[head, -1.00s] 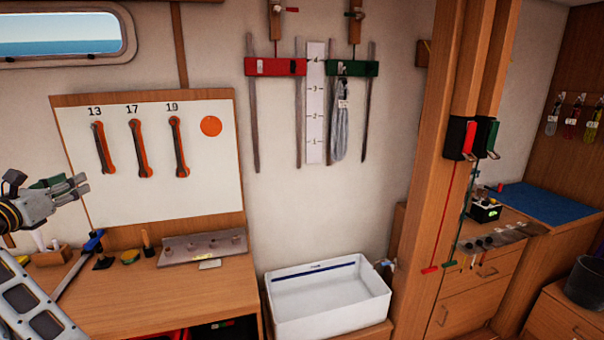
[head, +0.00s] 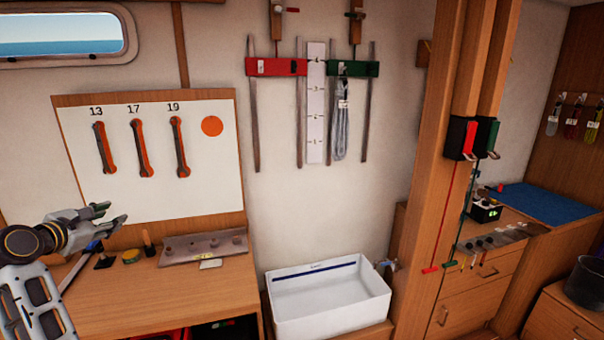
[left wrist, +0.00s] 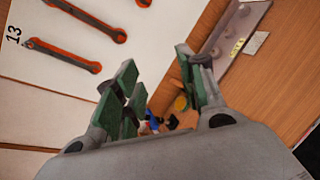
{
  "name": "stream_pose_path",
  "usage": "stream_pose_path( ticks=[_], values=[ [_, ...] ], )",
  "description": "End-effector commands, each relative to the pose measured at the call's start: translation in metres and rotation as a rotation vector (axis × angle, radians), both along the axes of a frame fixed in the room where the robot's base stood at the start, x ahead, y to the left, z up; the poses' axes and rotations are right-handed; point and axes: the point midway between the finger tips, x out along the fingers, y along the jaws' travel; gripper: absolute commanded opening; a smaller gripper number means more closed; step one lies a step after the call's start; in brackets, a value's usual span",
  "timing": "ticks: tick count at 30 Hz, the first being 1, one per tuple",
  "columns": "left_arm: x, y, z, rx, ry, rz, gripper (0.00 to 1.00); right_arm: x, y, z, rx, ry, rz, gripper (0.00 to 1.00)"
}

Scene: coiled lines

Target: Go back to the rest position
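My left gripper (head: 112,216) is at the left of the head view, above the workbench and in front of the lower left of the white tool board. Its fingers are spread apart with nothing between them. In the left wrist view the green-padded fingers (left wrist: 165,95) are also apart and empty, with the bench behind them. My right gripper is not in view.
The white board (head: 210,165) carries several wrenches (head: 140,148). The wooden bench (head: 190,290) holds a metal plate (head: 203,247) and small tools. A white basin (head: 328,310) stands right of it. A wooden post (head: 445,120) rises further right.

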Motion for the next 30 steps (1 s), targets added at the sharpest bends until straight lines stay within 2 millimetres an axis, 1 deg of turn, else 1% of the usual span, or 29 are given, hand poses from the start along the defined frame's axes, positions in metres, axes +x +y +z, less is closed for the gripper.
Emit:
stream_pose_path(
  ticks=[1, 3, 8, 14, 21, 23, 30],
  values=[
    [-0.001, -0.008, -0.013, 0.066, 0.036, -0.023, 0.4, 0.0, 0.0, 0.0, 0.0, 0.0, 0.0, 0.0],
    [-0.002, -0.019, -0.03, 0.16, 0.079, -0.056, 0.4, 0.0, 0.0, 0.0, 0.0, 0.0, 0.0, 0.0],
    [-0.007, -0.044, -0.067, 0.369, 0.174, -0.147, 0.4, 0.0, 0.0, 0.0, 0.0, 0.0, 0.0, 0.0],
    [-0.019, -0.075, -0.113, 0.62, 0.283, -0.283, 0.4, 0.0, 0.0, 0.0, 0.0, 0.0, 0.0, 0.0],
    [-0.041, -0.112, -0.168, 0.9, 0.393, -0.482, 0.4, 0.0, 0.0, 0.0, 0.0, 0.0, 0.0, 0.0],
    [-0.048, -0.122, -0.18, 0.967, 0.415, -0.536, 0.4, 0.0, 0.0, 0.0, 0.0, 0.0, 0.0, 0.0],
    [-0.081, -0.159, -0.231, 1.218, 0.487, -0.774, 0.4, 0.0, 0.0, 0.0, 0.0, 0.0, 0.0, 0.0]
  ],
)
